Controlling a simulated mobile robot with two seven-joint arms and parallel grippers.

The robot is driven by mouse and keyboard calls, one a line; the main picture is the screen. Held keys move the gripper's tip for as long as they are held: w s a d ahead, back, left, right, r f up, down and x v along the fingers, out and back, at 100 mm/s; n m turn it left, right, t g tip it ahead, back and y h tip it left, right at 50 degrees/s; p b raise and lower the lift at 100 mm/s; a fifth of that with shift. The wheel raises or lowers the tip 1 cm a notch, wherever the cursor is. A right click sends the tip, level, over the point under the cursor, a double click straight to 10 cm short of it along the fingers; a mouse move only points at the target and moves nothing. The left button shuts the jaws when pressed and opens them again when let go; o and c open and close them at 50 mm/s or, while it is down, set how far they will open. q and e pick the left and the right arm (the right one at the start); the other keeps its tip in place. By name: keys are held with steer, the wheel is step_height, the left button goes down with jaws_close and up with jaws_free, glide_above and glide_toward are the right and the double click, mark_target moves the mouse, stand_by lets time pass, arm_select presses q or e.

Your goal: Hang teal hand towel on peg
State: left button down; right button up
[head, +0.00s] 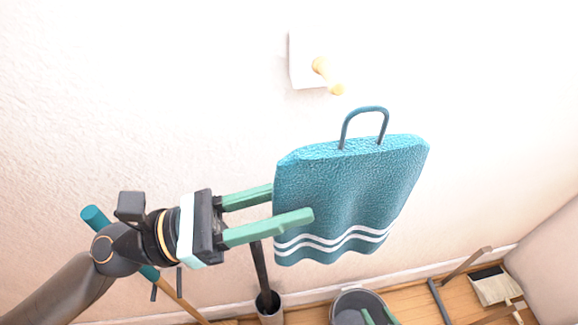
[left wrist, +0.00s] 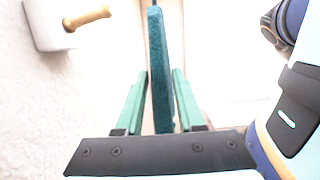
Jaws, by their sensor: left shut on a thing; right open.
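The teal hand towel (head: 350,190) has white stripes near its lower edge and a dark loop (head: 364,112) standing up from its top. My left gripper (head: 292,204) is shut on the towel's left side and holds it in the air. In the left wrist view the towel (left wrist: 160,70) shows edge-on between the fingers (left wrist: 160,85). The wooden peg (head: 327,76) sticks out of a white plate on the wall, above and left of the loop and apart from it. The peg also shows in the left wrist view (left wrist: 88,18). Green fingertips of my right gripper (head: 378,316) show, apart and empty, at the bottom edge.
A grey bucket (head: 343,303) stands on the wooden floor below the towel. A dustpan-like brush (head: 492,287) and sticks lie at the lower right. The wall around the peg is clear.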

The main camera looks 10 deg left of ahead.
arm_select(q)
steer(key=shift+w, duration=0.15)
steer(key=shift+w+a+b, duration=0.2)
steer(key=shift+w+b, duration=0.15)
steer(key=shift+b, duration=0.05)
steer(key=w+a+f+b, duration=0.1)
steer(key=w+a+b, duration=0.2)
steer(key=w, duration=0.6)
steer(key=shift+f+b, duration=0.3)
steer(key=shift+b, duration=0.25)
steer(key=shift+w, duration=0.1)
stand_by(0.6)
steer(key=shift+c, duration=2.2)
jaws_free()
steer(key=shift+f, duration=0.1)
